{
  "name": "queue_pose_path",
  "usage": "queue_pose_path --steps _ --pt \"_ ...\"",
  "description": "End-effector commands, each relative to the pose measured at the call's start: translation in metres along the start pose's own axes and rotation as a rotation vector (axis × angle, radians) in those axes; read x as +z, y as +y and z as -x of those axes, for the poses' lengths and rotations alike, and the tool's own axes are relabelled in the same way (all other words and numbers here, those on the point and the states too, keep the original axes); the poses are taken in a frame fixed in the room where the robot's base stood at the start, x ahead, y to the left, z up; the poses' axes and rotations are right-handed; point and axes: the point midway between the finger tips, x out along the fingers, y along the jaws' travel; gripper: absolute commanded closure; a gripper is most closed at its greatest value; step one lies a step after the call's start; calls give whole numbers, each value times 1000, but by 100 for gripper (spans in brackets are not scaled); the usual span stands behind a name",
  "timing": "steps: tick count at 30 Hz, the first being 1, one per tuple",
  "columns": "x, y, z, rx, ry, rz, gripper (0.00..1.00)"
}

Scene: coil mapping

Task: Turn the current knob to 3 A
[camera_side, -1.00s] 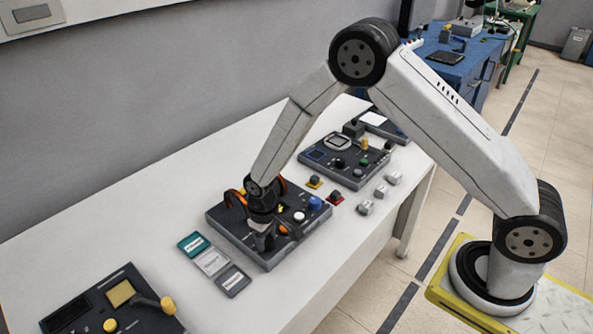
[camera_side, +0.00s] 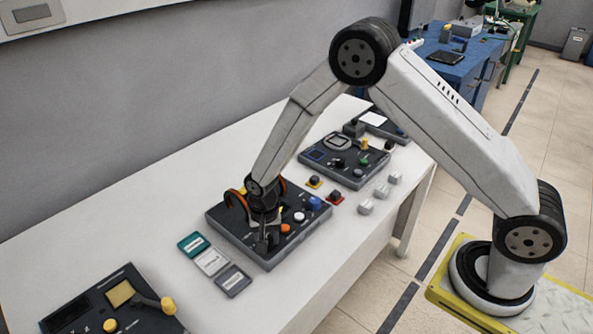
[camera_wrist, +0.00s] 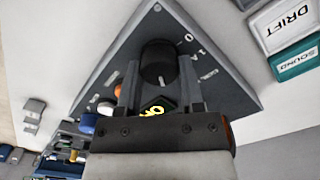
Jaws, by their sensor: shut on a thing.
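The dark round knob (camera_wrist: 158,63) stands on the grey panel (camera_wrist: 228,92), with the white marks "0" and "1A" printed beside it. I cannot read any 3 A mark, nor where the knob points. My gripper (camera_wrist: 157,78) is shut on the knob, one finger on each side of it. In the side view my gripper (camera_side: 267,238) reaches down onto the front part of the same panel (camera_side: 238,246), and the knob is largely hidden by the fingers.
White (camera_side: 300,216), blue (camera_side: 315,203) and orange (camera_side: 286,229) controls sit close to my gripper. Teal (camera_side: 193,244), white and grey labelled blocks lie left of the panel. Other panels stand at the far end (camera_side: 345,160) and near left (camera_side: 90,300).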

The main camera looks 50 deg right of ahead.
Motion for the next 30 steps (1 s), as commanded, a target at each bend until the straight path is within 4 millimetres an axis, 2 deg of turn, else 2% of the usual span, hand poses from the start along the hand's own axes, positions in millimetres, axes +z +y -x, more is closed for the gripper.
queue_pose_path --steps 6,19,20,21,23,30 --pt "0 0 1 -1 1 -67 100" --pt "0 0 1 -2 2 -79 100" --pt "0 0 1 -2 2 -79 49" --pt "0 0 1 -2 2 -79 36" --pt "0 0 1 -1 1 -79 17" --pt "0 0 0 -1 1 -78 16"
